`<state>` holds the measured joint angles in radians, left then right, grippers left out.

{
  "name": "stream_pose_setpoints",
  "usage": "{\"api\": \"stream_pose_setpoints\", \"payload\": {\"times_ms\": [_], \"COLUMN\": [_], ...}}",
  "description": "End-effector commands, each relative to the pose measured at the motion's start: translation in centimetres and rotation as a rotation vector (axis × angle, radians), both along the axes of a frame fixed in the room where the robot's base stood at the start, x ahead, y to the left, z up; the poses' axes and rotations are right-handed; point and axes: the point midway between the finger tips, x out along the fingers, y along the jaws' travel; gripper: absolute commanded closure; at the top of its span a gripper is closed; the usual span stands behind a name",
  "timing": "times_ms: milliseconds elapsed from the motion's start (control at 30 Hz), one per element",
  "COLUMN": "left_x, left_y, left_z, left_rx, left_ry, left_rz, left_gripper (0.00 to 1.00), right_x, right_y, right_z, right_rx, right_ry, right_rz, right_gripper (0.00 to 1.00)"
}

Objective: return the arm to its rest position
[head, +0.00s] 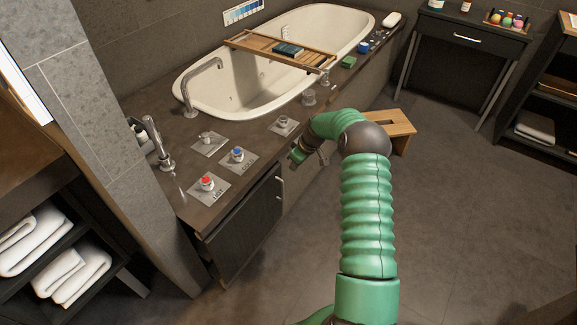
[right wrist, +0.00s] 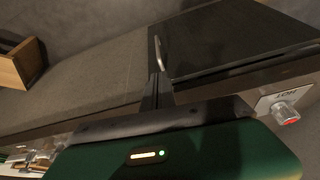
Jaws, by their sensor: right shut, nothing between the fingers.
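My right arm, green and ribbed, rises from the bottom of the head view and bends left at its dark joint. Its hand end (head: 298,154) is beside the front edge of the tub deck, right of the cabinet door; its fingers are hard to make out there. In the right wrist view my right gripper (right wrist: 157,88) is shut and empty, its narrow fingers pointing toward the handle (right wrist: 159,53) of the dark cabinet door (right wrist: 235,40). I cannot tell whether they touch it. My left gripper is not in view.
The tub deck (head: 180,130) carries a red-topped knob (head: 207,182), a blue-topped knob (head: 238,154) and metal taps. A wooden stool (head: 392,130) stands behind my arm. Towels (head: 75,275) lie on a shelf at left. The floor (head: 480,220) at right is clear.

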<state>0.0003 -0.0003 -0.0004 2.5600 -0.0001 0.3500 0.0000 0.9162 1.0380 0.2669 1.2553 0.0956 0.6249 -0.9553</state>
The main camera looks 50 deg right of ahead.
Motion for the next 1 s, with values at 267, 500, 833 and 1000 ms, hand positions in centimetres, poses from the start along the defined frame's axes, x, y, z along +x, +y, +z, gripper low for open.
{"api": "stream_pose_setpoints", "payload": {"times_ms": [267,500,833,1000], "left_x": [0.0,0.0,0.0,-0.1], "left_y": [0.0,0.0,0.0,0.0], "left_z": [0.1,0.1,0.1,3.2], "left_rx": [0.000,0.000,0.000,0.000], "left_ry": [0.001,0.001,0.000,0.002], "left_rz": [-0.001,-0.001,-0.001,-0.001], "left_gripper": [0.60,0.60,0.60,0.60], "right_x": [0.3,-1.2,-14.1,-19.1], "right_y": [2.0,19.0,34.1,36.8], "right_z": [1.1,6.9,10.3,13.4], "right_rx": [-0.001,-0.030,-0.025,-0.003], "right_ry": [0.012,0.103,0.136,0.135], "right_rz": [0.012,0.035,-0.043,-0.079], "right_gripper": [1.00,1.00,1.00,1.00]}}
